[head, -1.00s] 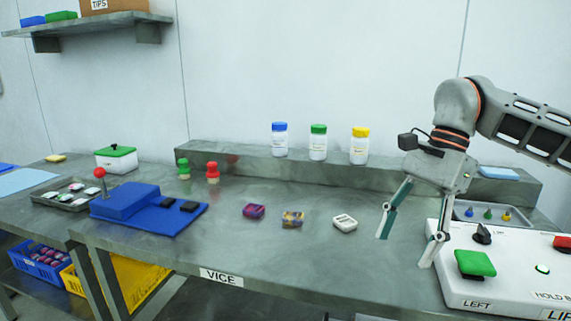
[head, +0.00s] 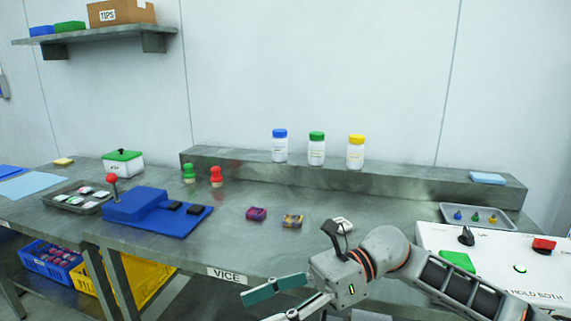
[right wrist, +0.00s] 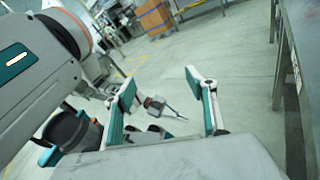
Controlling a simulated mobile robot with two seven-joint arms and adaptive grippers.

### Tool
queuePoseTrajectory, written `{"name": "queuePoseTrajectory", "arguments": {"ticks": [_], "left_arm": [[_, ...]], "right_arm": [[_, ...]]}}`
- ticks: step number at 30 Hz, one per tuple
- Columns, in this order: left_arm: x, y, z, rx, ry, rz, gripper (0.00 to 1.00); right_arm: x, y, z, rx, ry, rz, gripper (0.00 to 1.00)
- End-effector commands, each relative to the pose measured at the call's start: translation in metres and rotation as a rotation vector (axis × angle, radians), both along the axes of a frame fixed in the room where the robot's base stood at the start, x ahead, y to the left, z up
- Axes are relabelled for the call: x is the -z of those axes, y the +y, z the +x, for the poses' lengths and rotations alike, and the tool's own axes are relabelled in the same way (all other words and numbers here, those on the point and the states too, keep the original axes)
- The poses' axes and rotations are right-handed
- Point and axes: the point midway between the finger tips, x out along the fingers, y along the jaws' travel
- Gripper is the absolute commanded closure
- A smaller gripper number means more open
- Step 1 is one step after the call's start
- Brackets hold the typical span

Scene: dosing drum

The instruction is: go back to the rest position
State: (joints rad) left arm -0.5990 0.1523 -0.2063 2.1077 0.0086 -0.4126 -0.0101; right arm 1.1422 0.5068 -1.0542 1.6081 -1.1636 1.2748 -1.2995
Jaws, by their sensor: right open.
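My right gripper (head: 285,300) is low in the head view, in front of the bench's front edge, its fingers pointing left. It is open and empty. The right wrist view also shows its spread fingers (right wrist: 172,100), with floor beyond them and nothing between. My right arm comes in from the lower right and partly hides a white block (head: 343,224) on the bench. My left gripper does not show in the head view.
Three capped bottles (head: 317,150) stand on the back ledge. In the right wrist view, floor (right wrist: 215,60) lies open beside a bench leg (right wrist: 292,100).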

Motion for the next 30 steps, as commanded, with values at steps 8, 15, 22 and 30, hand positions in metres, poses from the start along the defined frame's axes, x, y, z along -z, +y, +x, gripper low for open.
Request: {"name": "queuePoseTrajectory", "arguments": {"ticks": [8, 15, 22, 30], "left_arm": [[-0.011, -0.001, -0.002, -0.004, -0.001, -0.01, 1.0], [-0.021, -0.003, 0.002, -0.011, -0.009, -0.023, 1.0], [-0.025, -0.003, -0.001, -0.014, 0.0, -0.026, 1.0], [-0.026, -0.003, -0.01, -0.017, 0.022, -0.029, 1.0]], "right_arm": [[-0.025, 0.026, -0.002, 0.223, 0.491, 0.28, 0.44], [-0.017, 0.006, 0.025, 0.435, 0.978, 0.49, 0.44], [0.038, -0.042, 0.047, 0.651, 1.478, 0.676, 0.44], [0.154, -0.121, 0.026, 0.925, 2.072, 0.896, 0.44]]}}
